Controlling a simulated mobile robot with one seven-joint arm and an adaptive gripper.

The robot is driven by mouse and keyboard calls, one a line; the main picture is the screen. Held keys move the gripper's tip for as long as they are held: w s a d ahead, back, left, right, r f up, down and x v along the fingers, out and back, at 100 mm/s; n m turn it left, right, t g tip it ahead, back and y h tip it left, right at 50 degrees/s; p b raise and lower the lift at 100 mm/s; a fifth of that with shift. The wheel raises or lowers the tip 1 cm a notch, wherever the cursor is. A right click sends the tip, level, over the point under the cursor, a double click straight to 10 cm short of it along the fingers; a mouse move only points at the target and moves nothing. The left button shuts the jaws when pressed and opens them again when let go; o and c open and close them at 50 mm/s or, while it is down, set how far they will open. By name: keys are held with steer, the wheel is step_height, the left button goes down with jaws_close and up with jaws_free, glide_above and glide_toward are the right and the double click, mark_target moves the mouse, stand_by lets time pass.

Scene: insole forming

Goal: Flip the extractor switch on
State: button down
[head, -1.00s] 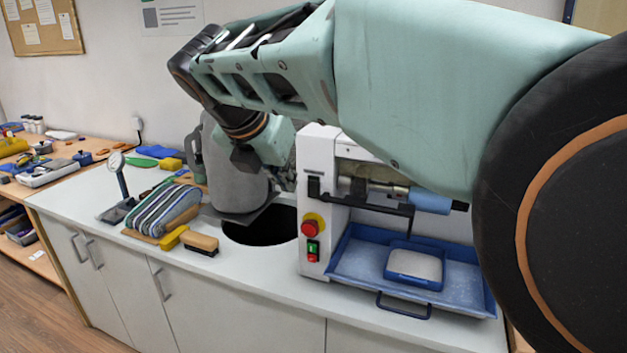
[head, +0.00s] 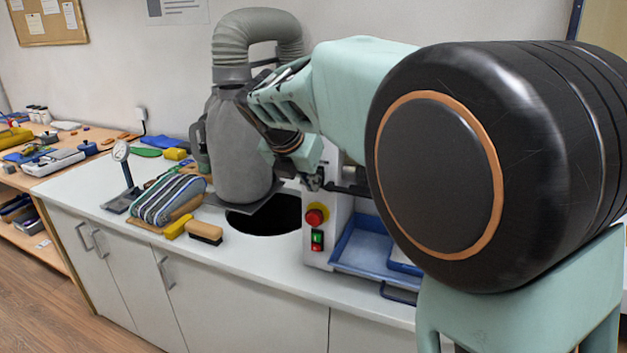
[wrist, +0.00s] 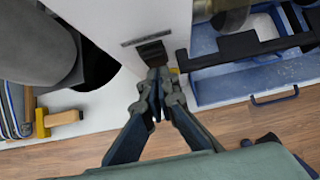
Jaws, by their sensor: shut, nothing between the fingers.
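The white machine (head: 340,215) stands on the bench. In the wrist view a dark switch-like block (wrist: 152,52) sits on its white face under a dark strip; I take it for the extractor switch, though its on or off position cannot be read. My gripper (wrist: 156,76) is shut and empty, its fingertips right at the near edge of this block; touching or just apart cannot be told. In the head view my gripper (head: 314,183) is at the machine's front, above the red stop button (head: 315,215), and hides the block. A green-and-red switch (head: 317,240) sits below the button.
The grey extractor bag (head: 240,150) with its hose (head: 235,45) stands left of the machine, behind a round dark opening (head: 268,217). A blue tray (head: 352,255) lies to the right.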

steer(key=shift+d+p, duration=0.1)
steer(key=shift+p, duration=0.3)
steer(key=shift+w+f, duration=0.1)
steer(key=shift+w, duration=0.1)
steer(key=shift+r+p, duration=0.85)
steer(key=shift+p, duration=0.25)
steer(key=shift+s, duration=0.1)
